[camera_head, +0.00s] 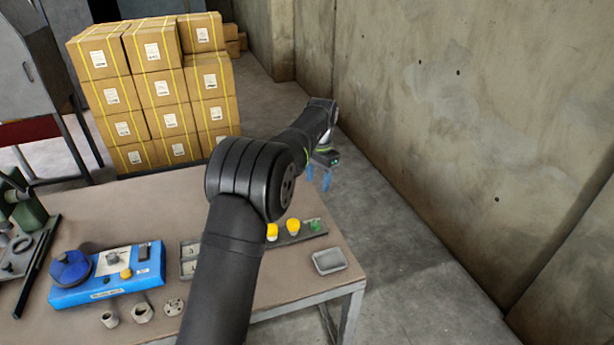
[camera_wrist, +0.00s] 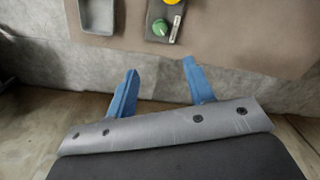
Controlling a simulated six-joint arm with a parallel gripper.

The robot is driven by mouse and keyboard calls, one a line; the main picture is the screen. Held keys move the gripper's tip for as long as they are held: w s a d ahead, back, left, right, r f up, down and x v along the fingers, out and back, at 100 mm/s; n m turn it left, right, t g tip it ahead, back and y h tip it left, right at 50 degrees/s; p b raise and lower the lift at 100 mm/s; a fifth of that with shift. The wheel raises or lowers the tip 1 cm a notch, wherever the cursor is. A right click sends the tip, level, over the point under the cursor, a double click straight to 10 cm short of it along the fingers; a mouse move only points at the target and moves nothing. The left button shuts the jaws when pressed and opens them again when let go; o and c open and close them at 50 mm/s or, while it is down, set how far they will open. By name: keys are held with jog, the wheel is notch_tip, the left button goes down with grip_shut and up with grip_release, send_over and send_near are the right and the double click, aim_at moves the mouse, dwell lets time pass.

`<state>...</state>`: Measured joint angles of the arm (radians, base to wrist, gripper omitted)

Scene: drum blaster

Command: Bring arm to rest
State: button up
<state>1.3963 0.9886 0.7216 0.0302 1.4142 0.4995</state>
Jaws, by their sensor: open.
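My gripper (camera_head: 319,178) is at the far end of my arm, beyond the right part of the table in the head view. Its two blue fingers point down past the table's edge. In the wrist view my gripper (camera_wrist: 160,88) shows both blue fingers spread apart, with nothing between them. The table's edge and floor lie beyond the fingers there.
The brown table (camera_head: 130,210) holds a blue device (camera_head: 105,278), a tray with yellow and green pieces (camera_head: 293,229), and an empty grey dish (camera_head: 329,261). Stacked cartons (camera_head: 160,90) stand behind. A concrete wall (camera_head: 470,110) rises on the right.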

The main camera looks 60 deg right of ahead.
aim_at(316, 223)
jog(key=f, duration=1.7)
jog(key=shift+w+d+f, duration=0.1)
jog(key=shift+w+f, duration=0.15)
jog(key=shift+w, duration=0.05)
jog(key=shift+f, duration=0.1)
jog(key=n, duration=0.8)
jog(key=shift+s+n, duration=0.1)
jog(key=shift+n, duration=0.2)
jog(key=n, duration=0.4)
jog(key=shift+n, duration=0.3)
jog(key=shift+d+n+y, duration=0.1)
jog(key=shift+n+y, duration=0.2)
jog(key=shift+n, duration=1.7)
